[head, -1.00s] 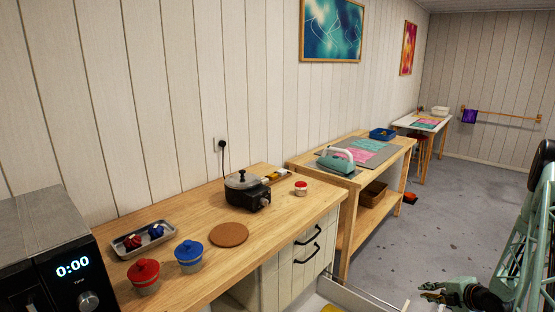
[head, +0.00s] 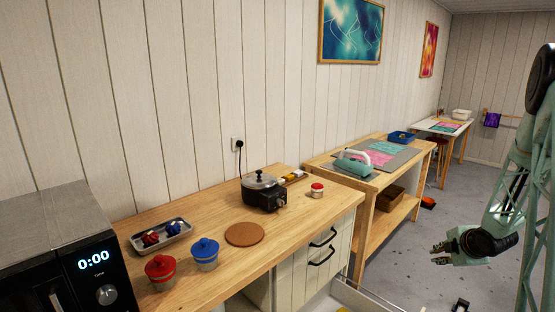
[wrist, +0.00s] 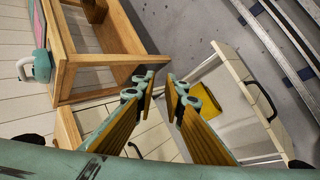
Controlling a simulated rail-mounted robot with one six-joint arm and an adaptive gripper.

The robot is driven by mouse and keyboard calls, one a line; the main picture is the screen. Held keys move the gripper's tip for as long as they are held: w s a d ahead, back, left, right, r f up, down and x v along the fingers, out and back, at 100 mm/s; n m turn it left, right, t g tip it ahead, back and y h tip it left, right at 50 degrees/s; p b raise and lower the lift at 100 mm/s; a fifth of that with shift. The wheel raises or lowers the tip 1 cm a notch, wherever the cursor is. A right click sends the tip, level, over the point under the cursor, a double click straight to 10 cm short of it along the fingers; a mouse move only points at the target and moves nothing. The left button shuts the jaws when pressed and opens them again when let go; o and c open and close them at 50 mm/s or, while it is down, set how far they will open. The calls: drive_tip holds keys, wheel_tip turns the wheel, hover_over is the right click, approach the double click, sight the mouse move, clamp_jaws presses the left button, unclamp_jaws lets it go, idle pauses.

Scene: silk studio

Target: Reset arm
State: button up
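My gripper (head: 441,254) is at the right of the head view, in front of the drawer unit and clear of the worktop, pointing left at the end of my folded pale-green arm. In the wrist view my gripper (wrist: 162,82) shows two fingers with a narrow gap between their tips. It holds nothing. An open drawer (wrist: 232,95) lies beyond the fingertips, with a yellow item (wrist: 206,98) inside. Its front panel has a dark handle.
A microwave (head: 70,255) stands at left. Grey floor (head: 465,205) is open at right.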

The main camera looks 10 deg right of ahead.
drive_tip(key=s+a+r+m+g+h, duration=0.1)
drive_tip(key=a+r+m, duration=0.1)
drive_tip(key=a+r, duration=0.6)
drive_tip(key=a+r+m+h, duration=0.15)
drive_tip(key=a+r, duration=0.25)
drive_tip(key=r, duration=0.8)
drive_tip(key=s+a+r+m+g, duration=0.1)
drive_tip(key=s+a+r+m, duration=0.2)
drive_tip(key=s+a+r, duration=0.4)
drive_tip(key=s+a+r+m, duration=0.2)
drive_tip(key=a+r, duration=0.3)
drive_tip(key=a, duration=0.3)
drive_tip(key=s+a+r+m+g+y, duration=0.1)
drive_tip(key=s+a+r+m+y, duration=0.1)
drive_tip(key=s+a, duration=1.2)
drive_tip(key=s+a+r+m+g+y, duration=0.1)
drive_tip(key=s+a+r+m, duration=0.3)
drive_tip(key=s+a, duration=1)
drive_tip(key=s+m+y, duration=0.1)
drive_tip(key=s, duration=0.6)
drive_tip(key=shift+r, duration=0.35)
drive_tip(key=shift+a+f+y, duration=0.15)
drive_tip(key=shift+y, duration=0.1)
